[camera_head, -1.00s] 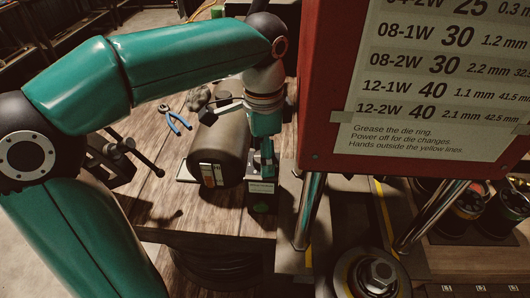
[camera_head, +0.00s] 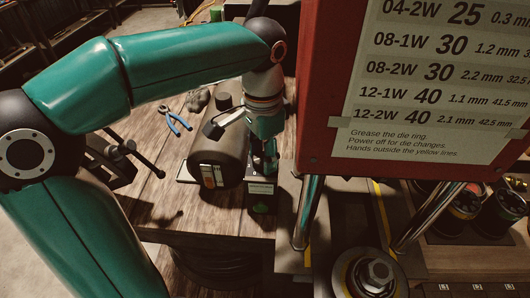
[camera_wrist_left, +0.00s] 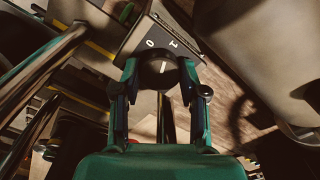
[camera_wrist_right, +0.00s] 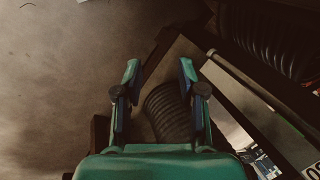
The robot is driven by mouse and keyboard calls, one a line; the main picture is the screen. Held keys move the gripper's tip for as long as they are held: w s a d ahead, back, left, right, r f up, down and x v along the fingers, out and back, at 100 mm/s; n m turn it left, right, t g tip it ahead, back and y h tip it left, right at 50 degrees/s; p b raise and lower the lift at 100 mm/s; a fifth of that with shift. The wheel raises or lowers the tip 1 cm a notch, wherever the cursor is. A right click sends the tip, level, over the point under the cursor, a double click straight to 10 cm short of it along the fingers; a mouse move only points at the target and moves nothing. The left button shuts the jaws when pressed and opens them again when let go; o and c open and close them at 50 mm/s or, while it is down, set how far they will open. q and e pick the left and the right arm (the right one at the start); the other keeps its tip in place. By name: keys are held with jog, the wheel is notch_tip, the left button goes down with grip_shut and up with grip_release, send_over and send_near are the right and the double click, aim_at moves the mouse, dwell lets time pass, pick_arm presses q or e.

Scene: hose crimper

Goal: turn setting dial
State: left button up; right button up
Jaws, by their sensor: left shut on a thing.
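The setting dial (camera_wrist_left: 160,72) is a dark round knob with a pale pointer line, in the left wrist view. It sits on a grey box (camera_wrist_left: 137,36) whose face carries a white 0 and 1. My left gripper (camera_wrist_left: 160,80) has a finger on each side of the knob and is shut on it. In the head view my left gripper (camera_head: 265,160) points down at the small box beside the dark cylinder, and hides the dial. My right gripper (camera_wrist_right: 157,75) is open and empty in the right wrist view.
A dark cylinder (camera_head: 220,150) lies left of my left gripper on the wooden bench (camera_head: 150,200). Blue pliers (camera_head: 176,122) lie farther left. A red panel (camera_head: 320,130) with a settings chart and metal rods stand close on the right. A ribbed hose (camera_wrist_right: 170,112) is below my right gripper.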

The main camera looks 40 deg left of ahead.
aim_at(263, 157)
pick_arm(q)
jog(key=o, duration=1.1)
jog(key=shift+o, duration=0.2)
jog(key=shift+r, duration=0.15)
notch_tip(263, 157, up, 12)
jog(key=shift+f, duration=0.2)
